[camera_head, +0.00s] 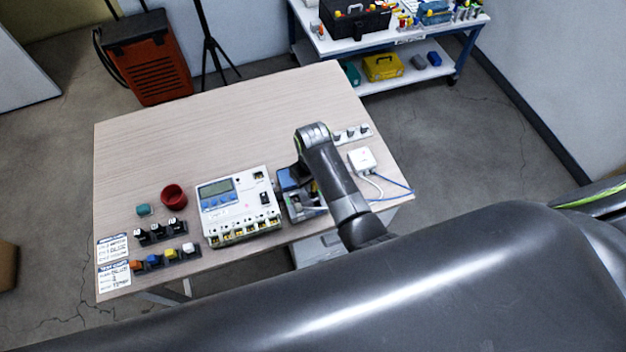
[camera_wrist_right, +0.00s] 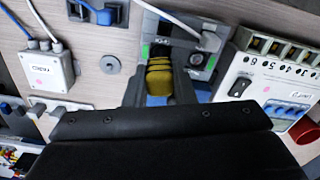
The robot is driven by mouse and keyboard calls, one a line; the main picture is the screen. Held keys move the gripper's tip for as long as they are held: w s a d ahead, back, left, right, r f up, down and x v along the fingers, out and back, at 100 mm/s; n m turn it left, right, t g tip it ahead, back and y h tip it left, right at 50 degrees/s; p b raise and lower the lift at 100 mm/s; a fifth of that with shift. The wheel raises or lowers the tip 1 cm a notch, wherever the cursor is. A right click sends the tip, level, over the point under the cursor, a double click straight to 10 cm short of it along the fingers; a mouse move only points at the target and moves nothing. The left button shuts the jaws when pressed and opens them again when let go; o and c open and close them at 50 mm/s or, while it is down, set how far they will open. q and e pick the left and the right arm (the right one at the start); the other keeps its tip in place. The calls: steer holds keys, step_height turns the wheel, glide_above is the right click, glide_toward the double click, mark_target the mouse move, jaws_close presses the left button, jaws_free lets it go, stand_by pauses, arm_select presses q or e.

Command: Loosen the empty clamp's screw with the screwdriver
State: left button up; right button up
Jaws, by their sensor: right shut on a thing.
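The screwdriver (camera_wrist_right: 160,78), with a yellow and black handle, is in my right gripper (camera_wrist_right: 160,98) in the wrist view. The gripper is shut on it. Its tip is hidden behind the handle and gripper, so contact with a screw cannot be told. The dark clamp fixture (camera_wrist_right: 187,50) with green patches lies behind the handle. A white cable runs to its right-hand part; the screwdriver is over the left-hand part, where the clamp and screw are mostly hidden. In the head view the fixture (camera_head: 305,207) is partly covered by my right arm. My left gripper is not in view.
A white meter unit (camera_head: 238,206) stands close left of the fixture. A white box (camera_head: 362,160) with white and blue cables is on the right. A red cup (camera_head: 173,196) and several small coloured blocks are at the left. The table's (camera_head: 230,115) far part is clear.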

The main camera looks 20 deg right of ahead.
steer(key=n, duration=0.7)
steer(key=shift+n, duration=0.4)
steer(key=n, duration=0.8)
steer(key=o, duration=1.3)
steer(key=shift+c, duration=0.2)
